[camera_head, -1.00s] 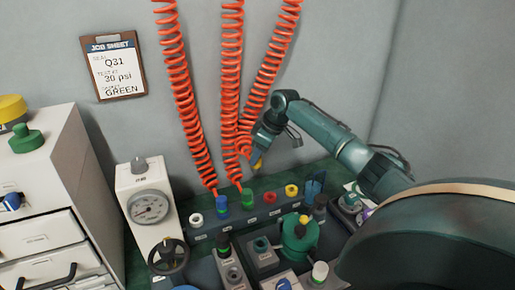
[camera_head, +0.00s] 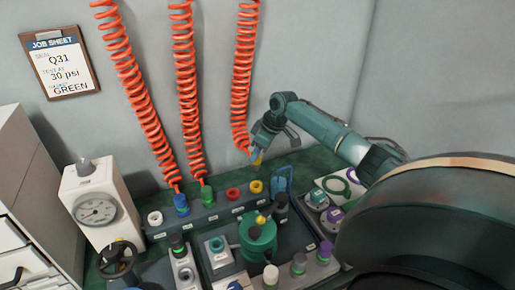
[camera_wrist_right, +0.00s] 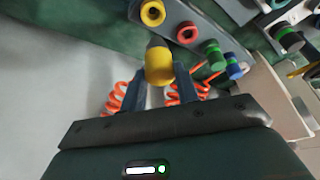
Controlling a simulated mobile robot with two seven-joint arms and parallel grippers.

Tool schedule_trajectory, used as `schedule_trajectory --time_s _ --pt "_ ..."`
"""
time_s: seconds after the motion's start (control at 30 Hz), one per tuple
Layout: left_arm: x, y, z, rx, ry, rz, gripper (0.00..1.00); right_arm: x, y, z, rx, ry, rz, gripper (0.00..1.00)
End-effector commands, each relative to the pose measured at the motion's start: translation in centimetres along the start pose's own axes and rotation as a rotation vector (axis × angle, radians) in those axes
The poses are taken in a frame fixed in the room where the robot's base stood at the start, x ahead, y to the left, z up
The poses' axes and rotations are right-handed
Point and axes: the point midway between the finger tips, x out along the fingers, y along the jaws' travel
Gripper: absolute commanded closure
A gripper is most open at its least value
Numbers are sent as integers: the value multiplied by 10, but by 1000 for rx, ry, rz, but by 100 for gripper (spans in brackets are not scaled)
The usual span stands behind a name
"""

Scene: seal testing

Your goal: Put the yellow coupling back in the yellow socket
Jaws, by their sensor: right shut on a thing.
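My right gripper (camera_head: 260,153) is shut on the yellow coupling (camera_head: 257,158), which hangs at the end of the right-hand orange coiled hose. In the right wrist view, the yellow coupling (camera_wrist_right: 159,65) sits between the two fingers (camera_wrist_right: 161,88), its grey tip pointing toward the rail. The yellow socket (camera_wrist_right: 153,12) also shows beyond the coupling's tip in the wrist view. My left gripper is not in view.
The rail (camera_head: 220,207) also bears an empty red socket (camera_head: 232,193), a white socket (camera_head: 155,218), and the blue (camera_head: 181,204) and green (camera_head: 207,196) couplings with hoses. A blue clip-like part (camera_head: 282,180) stands right of the yellow socket. A gauge box (camera_head: 97,207) stands left.

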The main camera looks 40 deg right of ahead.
Motion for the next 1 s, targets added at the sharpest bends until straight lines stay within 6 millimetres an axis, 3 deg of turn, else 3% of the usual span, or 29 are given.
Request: schedule_trajectory --time_s 0.3,0.7,1.0 --pt "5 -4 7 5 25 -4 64 16 0 7 0 0 0 94" --pt "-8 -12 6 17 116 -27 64 44 0 19 0 0 2 94" --pt "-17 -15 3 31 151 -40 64 51 0 22 0 0 1 94"
